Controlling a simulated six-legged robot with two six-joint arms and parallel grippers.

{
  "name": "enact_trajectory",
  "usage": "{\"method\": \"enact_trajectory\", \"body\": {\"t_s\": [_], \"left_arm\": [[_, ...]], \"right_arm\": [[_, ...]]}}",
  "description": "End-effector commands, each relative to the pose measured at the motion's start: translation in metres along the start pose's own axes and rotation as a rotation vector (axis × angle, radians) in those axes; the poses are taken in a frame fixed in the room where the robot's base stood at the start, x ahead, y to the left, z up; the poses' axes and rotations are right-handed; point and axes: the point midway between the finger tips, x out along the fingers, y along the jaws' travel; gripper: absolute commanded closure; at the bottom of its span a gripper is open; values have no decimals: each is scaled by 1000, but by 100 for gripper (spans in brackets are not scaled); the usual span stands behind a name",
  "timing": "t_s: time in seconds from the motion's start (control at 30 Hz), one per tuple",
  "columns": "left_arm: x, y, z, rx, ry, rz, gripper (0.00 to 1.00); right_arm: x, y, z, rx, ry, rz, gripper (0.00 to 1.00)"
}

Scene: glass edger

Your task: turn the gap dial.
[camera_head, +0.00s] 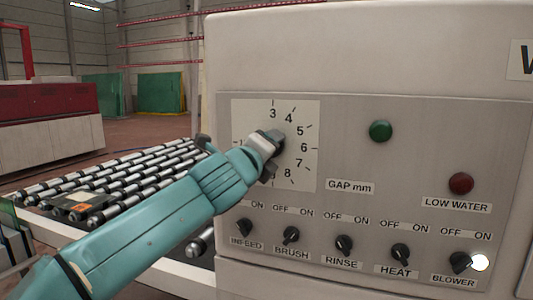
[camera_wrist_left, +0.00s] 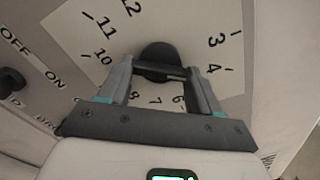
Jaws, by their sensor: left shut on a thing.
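The gap dial is a dark round knob (camera_wrist_left: 158,54) on a pale square scale plate (camera_head: 246,112) with printed numbers, labelled GAP mm. In the head view my left gripper (camera_head: 268,143) is at the dial and hides most of the knob. In the wrist view my left gripper (camera_wrist_left: 160,72) has its two fingers on either side of the knob, shut on it. Numbers such as 3, 4, 10, 11 and 12 show around it. I cannot read which number the knob points to. My right gripper is not in view.
Below the dial is a row of black switches, including INFEED (camera_head: 244,227) and BLOWER (camera_head: 460,262), with a lit white lamp (camera_head: 480,262). A green button (camera_head: 380,131) and a red lamp (camera_head: 461,183) are to the right. A roller conveyor (camera_head: 130,172) lies left.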

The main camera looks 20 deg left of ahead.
Motion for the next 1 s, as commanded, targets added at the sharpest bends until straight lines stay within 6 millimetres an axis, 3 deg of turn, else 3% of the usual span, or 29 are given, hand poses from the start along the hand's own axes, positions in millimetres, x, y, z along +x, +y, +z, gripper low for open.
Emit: {"method": "enact_trajectory", "body": {"t_s": [0.73,0.77,0.8,1.0], "left_arm": [[2,4,-4,-78,6,9,67],[2,4,-4,-78,6,10,27],[2,3,-4,-77,6,9,14],[1,2,-2,-78,3,5,11]], "right_arm": [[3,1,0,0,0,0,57],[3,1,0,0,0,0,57],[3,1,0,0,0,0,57],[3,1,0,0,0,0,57]]}}
